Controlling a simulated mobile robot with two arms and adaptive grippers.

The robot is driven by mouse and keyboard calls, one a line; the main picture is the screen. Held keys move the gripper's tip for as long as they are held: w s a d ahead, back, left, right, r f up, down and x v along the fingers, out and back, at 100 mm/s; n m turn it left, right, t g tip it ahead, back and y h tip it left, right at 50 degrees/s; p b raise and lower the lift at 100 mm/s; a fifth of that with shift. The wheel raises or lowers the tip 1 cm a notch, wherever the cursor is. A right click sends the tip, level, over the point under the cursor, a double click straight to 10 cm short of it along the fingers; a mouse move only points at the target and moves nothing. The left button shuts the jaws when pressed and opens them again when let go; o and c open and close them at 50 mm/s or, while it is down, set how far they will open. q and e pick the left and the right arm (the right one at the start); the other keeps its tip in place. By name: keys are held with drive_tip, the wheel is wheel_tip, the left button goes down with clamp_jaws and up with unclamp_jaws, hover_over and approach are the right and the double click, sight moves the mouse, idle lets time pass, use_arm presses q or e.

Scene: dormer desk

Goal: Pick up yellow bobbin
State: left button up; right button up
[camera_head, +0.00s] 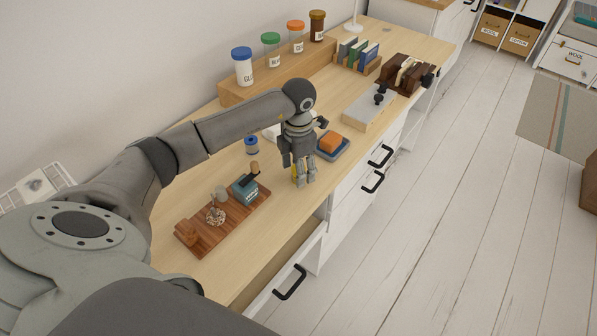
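My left gripper (303,180) hangs from the arm that comes in from the left. It points down at the desk top near the front edge. A small yellow patch, apparently the yellow bobbin (294,170), shows at its fingers. Most of the bobbin is hidden by the fingers. I cannot tell whether the fingers press on it or only stand around it. My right gripper is not in view.
A blue bobbin (251,146) stands behind and left of the gripper. A wooden board (240,219) with small items lies at left. An open drawer (302,253) juts out below the desk.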

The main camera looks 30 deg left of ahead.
use_arm(q)
drive_tip(key=shift+f, duration=0.8)
drive_tip(key=shift+c, duration=0.5)
drive_tip(key=c, duration=0.8)
drive_tip(key=shift+r, duration=0.1)
drive_tip(key=shift+c, duration=0.2)
